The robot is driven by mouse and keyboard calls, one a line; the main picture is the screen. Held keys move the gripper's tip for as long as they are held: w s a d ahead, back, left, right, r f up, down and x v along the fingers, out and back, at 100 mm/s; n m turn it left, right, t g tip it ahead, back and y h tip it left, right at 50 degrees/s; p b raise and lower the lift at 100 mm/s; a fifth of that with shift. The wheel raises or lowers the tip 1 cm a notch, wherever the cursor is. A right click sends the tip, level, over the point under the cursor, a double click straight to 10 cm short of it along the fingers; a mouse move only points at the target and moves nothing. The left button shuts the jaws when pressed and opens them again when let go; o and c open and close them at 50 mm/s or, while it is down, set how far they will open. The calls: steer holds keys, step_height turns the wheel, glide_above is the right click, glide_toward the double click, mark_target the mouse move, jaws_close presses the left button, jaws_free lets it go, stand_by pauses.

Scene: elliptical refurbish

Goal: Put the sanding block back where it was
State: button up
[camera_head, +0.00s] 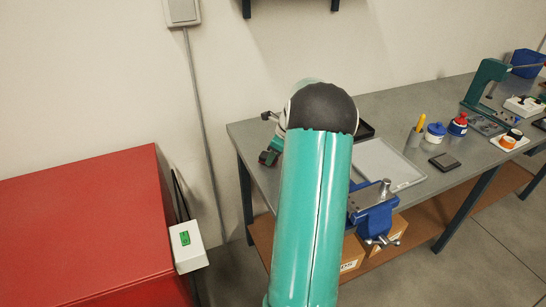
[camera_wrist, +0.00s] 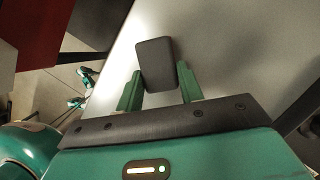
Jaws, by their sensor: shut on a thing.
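My gripper (camera_wrist: 158,72) shows in the wrist view with its two green fingers on either side of a dark grey block, which looks like the sanding block (camera_wrist: 154,58). The gripper is shut on it, and the block sticks out past the fingertips. The block appears over or close to the grey bench top (camera_wrist: 215,30); I cannot tell whether it touches. In the head view my arm hides much of the bench's left end, and the held block cannot be made out there.
A partly hidden black tray (camera_head: 366,130) lies behind my arm. A red cabinet (camera_head: 85,215) stands left.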

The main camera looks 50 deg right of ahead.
steer(key=shift+a+f, duration=0.1)
steer(key=shift+f, duration=0.2)
steer(key=shift+f, duration=0.15)
steer(key=o, duration=1.2)
